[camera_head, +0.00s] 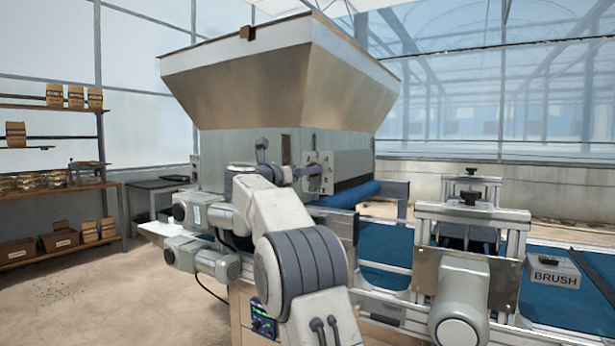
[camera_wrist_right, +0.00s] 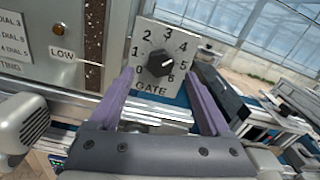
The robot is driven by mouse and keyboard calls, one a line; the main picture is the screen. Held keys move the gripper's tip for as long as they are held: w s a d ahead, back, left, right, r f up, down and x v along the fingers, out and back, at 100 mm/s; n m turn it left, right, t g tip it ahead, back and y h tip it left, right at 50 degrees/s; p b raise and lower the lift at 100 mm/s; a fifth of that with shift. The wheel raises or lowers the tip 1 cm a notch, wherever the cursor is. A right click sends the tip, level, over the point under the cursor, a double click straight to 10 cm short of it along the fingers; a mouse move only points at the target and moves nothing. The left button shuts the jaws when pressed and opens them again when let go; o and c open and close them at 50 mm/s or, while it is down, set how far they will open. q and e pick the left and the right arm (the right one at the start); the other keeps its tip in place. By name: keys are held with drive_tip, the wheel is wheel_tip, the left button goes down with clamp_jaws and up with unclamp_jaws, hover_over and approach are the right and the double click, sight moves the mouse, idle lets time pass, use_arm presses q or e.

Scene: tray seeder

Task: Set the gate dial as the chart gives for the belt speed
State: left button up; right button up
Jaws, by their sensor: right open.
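The gate dial (camera_wrist_right: 160,64) is a black knob on a grey plate marked 0 to 6 and GATE. Its pale mark seems to point right, between 4 and 5, but it is small. The dial plate also shows in the head view (camera_head: 318,172). My right gripper (camera_wrist_right: 159,72) is open, its purple fingers on either side of the knob; contact cannot be told. In the head view my right gripper (camera_head: 303,171) is at the plate. The chart (camera_wrist_right: 14,40) is cut off at the left; lines ending DIAL 3, DIAL 4 and DIAL 5 show. My left gripper is out of view.
The large hopper (camera_head: 280,85) stands above the dial. A LOW label (camera_wrist_right: 62,54) is beside a window strip of brown grain. A blue control box (camera_head: 263,322) is low on the machine, its reading illegible. The BRUSH unit (camera_head: 553,272) is at the right. Shelves stand left.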

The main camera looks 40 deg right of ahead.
drive_tip(key=v, duration=0.6)
drive_tip(key=shift+a+b, duration=0.3)
drive_tip(key=shift+b, duration=0.15)
drive_tip(key=shift+s, duration=0.1)
